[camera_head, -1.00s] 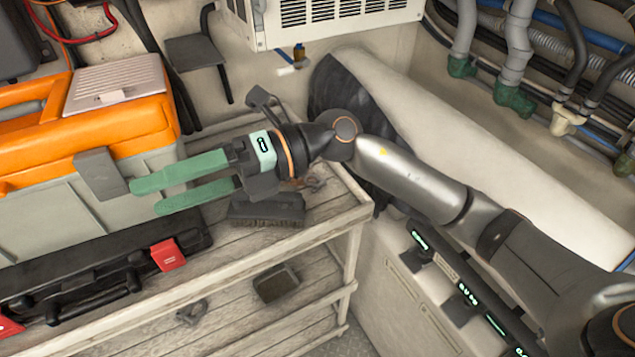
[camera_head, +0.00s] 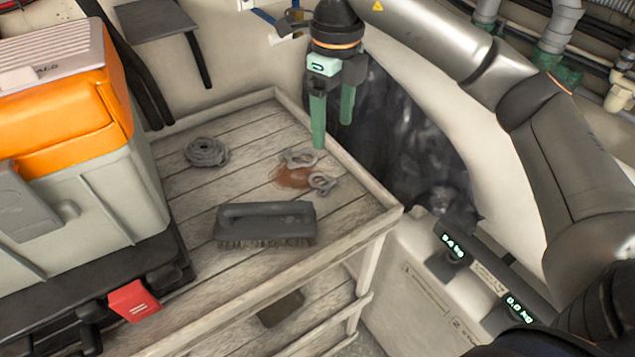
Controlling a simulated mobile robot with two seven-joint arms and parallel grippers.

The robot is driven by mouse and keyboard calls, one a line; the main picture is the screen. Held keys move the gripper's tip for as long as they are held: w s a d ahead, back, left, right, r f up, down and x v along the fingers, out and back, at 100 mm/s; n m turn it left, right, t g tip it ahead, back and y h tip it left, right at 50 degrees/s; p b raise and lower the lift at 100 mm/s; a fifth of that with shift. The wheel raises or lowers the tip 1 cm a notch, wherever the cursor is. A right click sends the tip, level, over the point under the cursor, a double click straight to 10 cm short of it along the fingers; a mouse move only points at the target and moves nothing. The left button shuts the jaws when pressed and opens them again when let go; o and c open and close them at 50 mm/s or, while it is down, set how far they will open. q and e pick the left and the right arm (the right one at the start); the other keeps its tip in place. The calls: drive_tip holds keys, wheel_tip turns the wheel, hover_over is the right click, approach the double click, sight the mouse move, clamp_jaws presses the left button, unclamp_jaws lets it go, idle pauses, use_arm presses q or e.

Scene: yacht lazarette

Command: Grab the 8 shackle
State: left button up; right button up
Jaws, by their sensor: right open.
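Two small grey metal pieces that look like shackles lie on the wooden shelf top (camera_head: 200,185) near its right edge. The upper one (camera_head: 300,158) and the lower one (camera_head: 322,183) sit at a rust-brown stain. No size mark can be read on either, so I cannot tell which is the 8 shackle. My right gripper (camera_head: 332,132) points down with its green fingers apart and empty. It appears just above and beyond the upper shackle; the exact height is unclear. My left gripper is out of view.
A black scrub brush (camera_head: 265,222) lies in front of the shackles. A coil of grey rope (camera_head: 206,152) lies to their left. An orange and grey toolbox (camera_head: 75,190) on a black case fills the left. The shelf has raised edge rails (camera_head: 345,170).

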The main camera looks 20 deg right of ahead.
sight(331, 183)
wheel_tip(331, 183, down, 13)
drive_tip(key=shift+s+r+b, duration=0.1)
drive_tip(key=shift+b, duration=0.4)
clamp_jaws()
idle(0.7)
